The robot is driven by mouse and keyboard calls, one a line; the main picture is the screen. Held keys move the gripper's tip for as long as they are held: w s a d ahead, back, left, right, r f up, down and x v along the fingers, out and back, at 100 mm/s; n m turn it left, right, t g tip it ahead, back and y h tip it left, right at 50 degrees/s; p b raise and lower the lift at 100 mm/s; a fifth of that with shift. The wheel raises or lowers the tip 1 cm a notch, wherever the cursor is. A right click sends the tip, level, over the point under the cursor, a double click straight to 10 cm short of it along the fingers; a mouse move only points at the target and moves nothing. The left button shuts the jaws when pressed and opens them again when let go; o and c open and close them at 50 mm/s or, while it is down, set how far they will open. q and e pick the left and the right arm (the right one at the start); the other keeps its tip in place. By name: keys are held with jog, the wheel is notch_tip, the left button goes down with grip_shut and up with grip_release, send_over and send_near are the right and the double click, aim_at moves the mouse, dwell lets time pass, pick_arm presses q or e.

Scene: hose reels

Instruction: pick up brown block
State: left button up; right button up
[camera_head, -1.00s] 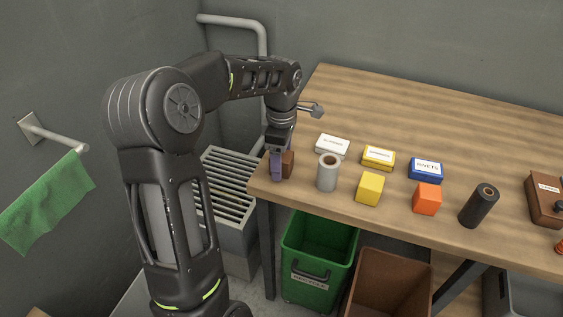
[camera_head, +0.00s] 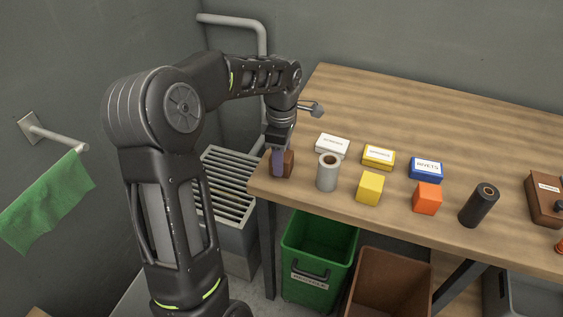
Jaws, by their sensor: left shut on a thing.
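The brown block (camera_head: 289,164) is at the left end of the wooden table, near its front left corner. My left gripper (camera_head: 279,163) comes down onto it from above and is shut on it. A purple-grey finger covers part of the block's front, and brown shows on both sides of that finger. I cannot tell whether the block touches the table top. My right gripper is not in view.
A grey roll (camera_head: 328,172) stands just right of the block. A yellow block (camera_head: 370,188), an orange block (camera_head: 427,198), and a black roll (camera_head: 479,205) continue rightward. Small boxes sit behind. A green bin (camera_head: 318,262) is below. The table's back is clear.

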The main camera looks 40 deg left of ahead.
pick_arm(q)
jog(key=c, duration=0.4)
jog(key=shift+r, duration=0.1)
notch_tip(320, 180, up, 10)
jog(key=shift+f+b, duration=0.1)
jog(key=shift+b, duration=0.2)
